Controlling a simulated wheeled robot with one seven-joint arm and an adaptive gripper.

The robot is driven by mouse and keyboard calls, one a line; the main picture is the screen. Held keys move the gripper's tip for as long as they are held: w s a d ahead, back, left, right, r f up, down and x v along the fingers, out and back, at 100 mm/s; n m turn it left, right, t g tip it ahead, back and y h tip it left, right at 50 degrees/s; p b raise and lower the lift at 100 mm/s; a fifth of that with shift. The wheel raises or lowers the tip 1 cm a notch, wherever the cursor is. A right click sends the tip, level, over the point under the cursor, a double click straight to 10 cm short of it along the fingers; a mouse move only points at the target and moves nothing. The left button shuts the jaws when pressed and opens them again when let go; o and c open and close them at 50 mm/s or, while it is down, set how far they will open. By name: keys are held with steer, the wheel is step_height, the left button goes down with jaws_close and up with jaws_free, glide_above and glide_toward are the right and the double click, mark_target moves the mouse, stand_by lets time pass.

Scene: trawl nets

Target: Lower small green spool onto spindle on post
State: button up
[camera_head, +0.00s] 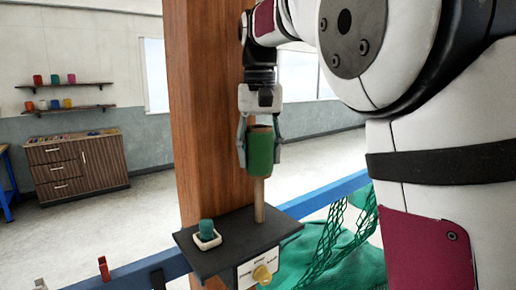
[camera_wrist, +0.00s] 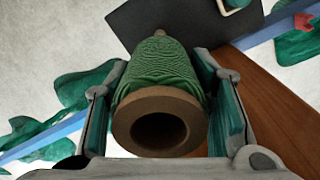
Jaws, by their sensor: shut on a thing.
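The small green spool (camera_head: 260,150) has green twine on a brown core. My gripper (camera_head: 259,147) is shut on it and holds it upright, one finger on each side. The spindle (camera_head: 259,203) is a wooden peg standing on a dark shelf (camera_head: 228,250) at the post (camera_head: 205,120). The peg shows directly below the spool's lower end; I cannot tell whether its tip is inside the core. In the wrist view the spool (camera_wrist: 158,75) lies between the fingers (camera_wrist: 160,105), its open end facing the camera. The bore looks dark, with no peg visible in it.
A white dish (camera_head: 207,243) with a teal piece (camera_head: 207,229) stands on the shelf, left of the peg. A yellow knob (camera_head: 262,274) is on the shelf's front. A blue rail (camera_head: 325,195) with green netting (camera_head: 335,250) runs behind. A cabinet (camera_head: 77,165) stands far left.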

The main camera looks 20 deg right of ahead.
steer(key=shift+f+p, duration=0.55)
steer(key=shift+f, duration=4.8)
steer(key=o, duration=1.3)
step_height(320, 180, up, 12)
steer(key=shift+f, duration=0.1)
steer(key=shift+s, duration=0.1)
